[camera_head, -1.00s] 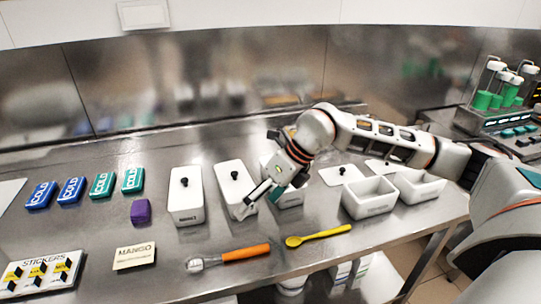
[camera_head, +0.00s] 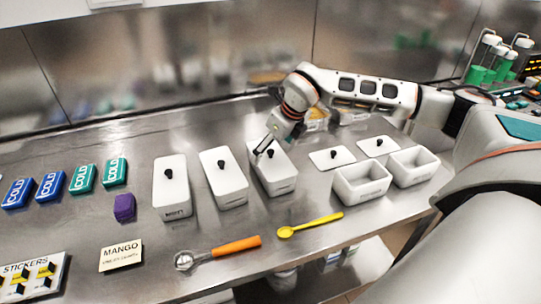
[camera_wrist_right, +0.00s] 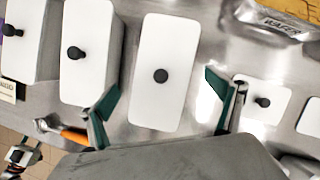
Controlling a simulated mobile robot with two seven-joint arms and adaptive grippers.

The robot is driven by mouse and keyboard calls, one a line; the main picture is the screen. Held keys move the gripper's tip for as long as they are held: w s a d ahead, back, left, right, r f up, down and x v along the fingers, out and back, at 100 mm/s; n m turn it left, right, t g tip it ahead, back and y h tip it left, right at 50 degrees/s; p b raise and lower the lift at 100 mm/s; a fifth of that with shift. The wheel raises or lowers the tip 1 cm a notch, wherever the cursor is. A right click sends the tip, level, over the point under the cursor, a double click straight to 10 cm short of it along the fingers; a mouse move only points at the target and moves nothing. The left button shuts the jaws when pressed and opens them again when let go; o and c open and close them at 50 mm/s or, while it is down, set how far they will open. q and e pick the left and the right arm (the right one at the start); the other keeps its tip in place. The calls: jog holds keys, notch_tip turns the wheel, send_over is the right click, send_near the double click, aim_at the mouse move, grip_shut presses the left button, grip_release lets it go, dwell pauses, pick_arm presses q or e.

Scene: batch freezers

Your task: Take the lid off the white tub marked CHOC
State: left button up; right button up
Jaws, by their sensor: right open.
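Three white tubs with white lids and black knobs stand in a row: the left tub (camera_head: 172,195), the middle tub (camera_head: 224,185) and the right tub (camera_head: 280,183). Their front labels are too small to read, so I cannot tell which is marked CHOC. My right gripper (camera_head: 264,147) is at the right tub's lid, near its knob. In the right wrist view my open right gripper (camera_wrist_right: 163,84) has one finger on each side of the right tub's lid (camera_wrist_right: 160,105). The knob (camera_wrist_right: 161,75) lies between the fingers, apart from both. My left gripper is not in view.
Two open white tubs (camera_head: 362,190) stand at the right, with two loose lids (camera_head: 332,158) behind them. An orange-handled scoop (camera_head: 235,246), a yellow spoon (camera_head: 312,224) and a MANGO card (camera_head: 121,256) lie in front. Several COLD packs (camera_head: 82,178) and a purple block (camera_head: 124,207) are at left.

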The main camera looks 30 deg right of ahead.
jog(key=shift+w+f, duration=0.25)
jog(key=shift+f, duration=0.35)
grip_shut()
jog(key=shift+a, duration=0.1)
